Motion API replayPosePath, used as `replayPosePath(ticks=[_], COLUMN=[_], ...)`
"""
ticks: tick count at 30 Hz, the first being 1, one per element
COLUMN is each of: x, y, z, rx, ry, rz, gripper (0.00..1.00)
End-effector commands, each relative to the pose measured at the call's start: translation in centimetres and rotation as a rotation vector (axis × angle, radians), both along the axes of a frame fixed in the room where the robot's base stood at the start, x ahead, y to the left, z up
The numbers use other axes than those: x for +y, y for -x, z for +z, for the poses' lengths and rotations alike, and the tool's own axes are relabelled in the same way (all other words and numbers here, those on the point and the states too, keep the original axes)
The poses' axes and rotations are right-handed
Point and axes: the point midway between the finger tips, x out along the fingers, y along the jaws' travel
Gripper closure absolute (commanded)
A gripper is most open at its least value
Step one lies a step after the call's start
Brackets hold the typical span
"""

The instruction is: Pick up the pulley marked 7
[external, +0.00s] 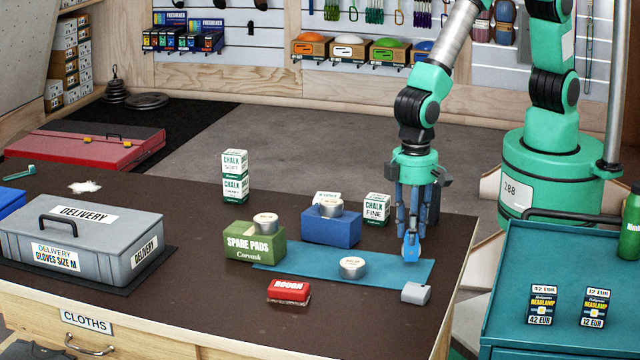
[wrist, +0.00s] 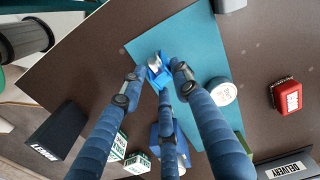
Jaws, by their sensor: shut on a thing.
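The blue pulley (external: 411,248), with a grey metal part showing on top in the wrist view (wrist: 154,61), is between the fingertips of my gripper (external: 410,238). My gripper's fingers point down and are closed around it, as the wrist view also shows (wrist: 158,80). The pulley is at or just above the right part of the teal mat (external: 310,268); I cannot tell if it touches the mat. No number on it is readable, and the fingers hide part of it.
A round tin (external: 353,267) stands on the mat. A grey block (external: 416,293) lies by its right front corner, a red brush (external: 289,291) in front. A blue box (external: 331,229), a green box (external: 254,246) and chalk boxes (external: 376,209) stand behind. The front of the table is clear.

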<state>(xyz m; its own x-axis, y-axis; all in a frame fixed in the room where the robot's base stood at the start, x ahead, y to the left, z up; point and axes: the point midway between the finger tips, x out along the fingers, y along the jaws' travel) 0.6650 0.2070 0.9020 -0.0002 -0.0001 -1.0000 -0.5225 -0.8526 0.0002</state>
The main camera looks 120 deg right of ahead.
Motion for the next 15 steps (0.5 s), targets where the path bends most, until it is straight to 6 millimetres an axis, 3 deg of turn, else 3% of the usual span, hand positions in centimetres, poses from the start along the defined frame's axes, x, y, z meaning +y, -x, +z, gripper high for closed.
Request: replayPosePath(ticks=[3, 15], x=[0.0, -2.2], y=[0.0, 7.1], z=[2.1, 2.5], rx=[-0.001, 0.001], ry=[0.000, 0.000], rz=[0.000, 0.000], gripper=[0.97, 0.97])
